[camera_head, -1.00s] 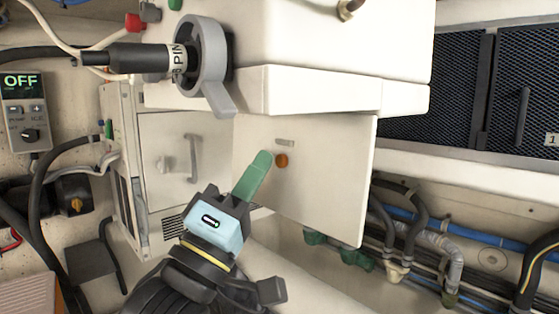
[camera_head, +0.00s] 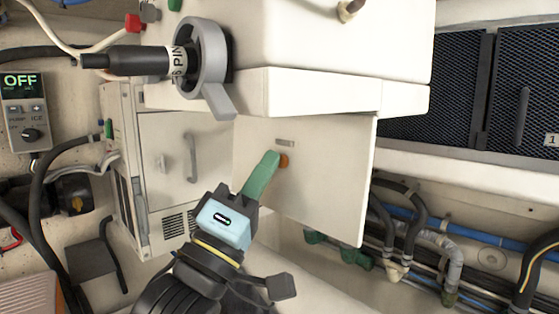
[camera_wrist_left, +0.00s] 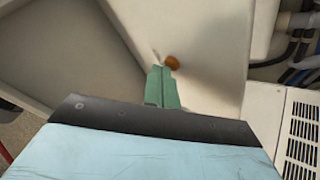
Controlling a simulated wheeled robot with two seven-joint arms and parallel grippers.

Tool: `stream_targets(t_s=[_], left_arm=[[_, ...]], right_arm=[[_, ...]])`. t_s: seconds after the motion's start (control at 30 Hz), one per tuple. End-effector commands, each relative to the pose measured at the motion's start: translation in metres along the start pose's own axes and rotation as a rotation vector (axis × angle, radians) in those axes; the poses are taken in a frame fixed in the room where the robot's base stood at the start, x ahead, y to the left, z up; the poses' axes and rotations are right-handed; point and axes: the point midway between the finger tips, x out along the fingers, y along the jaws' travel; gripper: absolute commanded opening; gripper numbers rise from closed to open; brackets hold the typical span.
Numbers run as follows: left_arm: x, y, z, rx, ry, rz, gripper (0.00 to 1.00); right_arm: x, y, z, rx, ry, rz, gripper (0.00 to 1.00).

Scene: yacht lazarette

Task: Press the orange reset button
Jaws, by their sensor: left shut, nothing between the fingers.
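The orange reset button (camera_head: 284,160) is a small round knob on the white panel (camera_head: 330,175), just below a small grey label (camera_head: 285,142). My left gripper (camera_head: 271,156) is shut and empty, its green fingertips together at the button's left edge and partly covering it in the head view. In the left wrist view the button (camera_wrist_left: 172,63) shows just beyond and slightly right of the green fingertips (camera_wrist_left: 161,72). I cannot tell whether the tips touch it. My right gripper is not in view.
A white door with a handle (camera_head: 190,158) stands left of the panel. Hoses and pipes (camera_head: 420,235) run at lower right. A controller reading OFF (camera_head: 24,110) hangs at far left.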

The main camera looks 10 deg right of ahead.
Motion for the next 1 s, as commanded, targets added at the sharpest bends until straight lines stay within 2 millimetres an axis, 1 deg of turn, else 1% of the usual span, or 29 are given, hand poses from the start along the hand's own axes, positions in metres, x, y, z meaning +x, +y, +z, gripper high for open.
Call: stream_targets(t_s=[0.67,1.0], left_arm=[[0.004,-0.003,0.003,0.000,0.000,0.001,0.00],[-0.006,0.004,-0.004,0.001,0.000,-0.001,0.00]], right_arm=[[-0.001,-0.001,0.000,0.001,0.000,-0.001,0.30],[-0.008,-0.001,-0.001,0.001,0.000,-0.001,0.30]])
